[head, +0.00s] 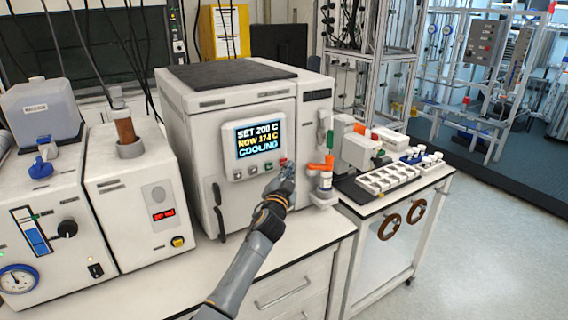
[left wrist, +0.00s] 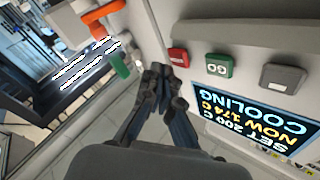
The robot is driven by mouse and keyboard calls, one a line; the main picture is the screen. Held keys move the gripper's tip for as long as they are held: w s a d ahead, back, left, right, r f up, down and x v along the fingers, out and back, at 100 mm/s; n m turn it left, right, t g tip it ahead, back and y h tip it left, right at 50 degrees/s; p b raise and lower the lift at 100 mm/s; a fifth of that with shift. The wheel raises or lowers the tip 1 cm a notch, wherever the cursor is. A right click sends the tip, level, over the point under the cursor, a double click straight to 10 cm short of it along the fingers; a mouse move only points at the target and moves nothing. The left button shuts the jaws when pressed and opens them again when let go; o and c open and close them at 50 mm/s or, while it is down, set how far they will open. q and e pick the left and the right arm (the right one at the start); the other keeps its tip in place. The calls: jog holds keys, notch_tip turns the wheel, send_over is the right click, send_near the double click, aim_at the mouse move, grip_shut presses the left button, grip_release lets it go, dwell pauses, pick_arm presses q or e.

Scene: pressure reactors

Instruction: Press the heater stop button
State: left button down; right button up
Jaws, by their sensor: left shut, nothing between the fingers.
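The heater (head: 225,115) is a white box on the bench with a lit display (head: 258,138) reading SET 200 C, NOW 174 C, COOLING. Below the display is a row of buttons. The red button (head: 283,161) is at its right end, beside the green button (head: 268,166). In the left wrist view the red button (left wrist: 178,57) has small unreadable lettering, and the green one (left wrist: 219,65) reads GO. My left gripper (head: 288,171) is shut and empty, its tips just beside the red button; I cannot tell whether they touch it. The tips also show in the left wrist view (left wrist: 160,72).
A white device with a brown column (head: 127,132) stands to the left. The bench front (head: 170,285) is clear.

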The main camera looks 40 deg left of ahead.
pick_arm(q)
jog(key=shift+s+d, duration=0.35)
jog(key=shift+d, duration=0.45)
jog(key=shift+s+d, duration=0.3)
jog(key=shift+d, duration=0.45)
jog(key=shift+s+d, duration=0.35)
jog(key=shift+d, duration=0.45)
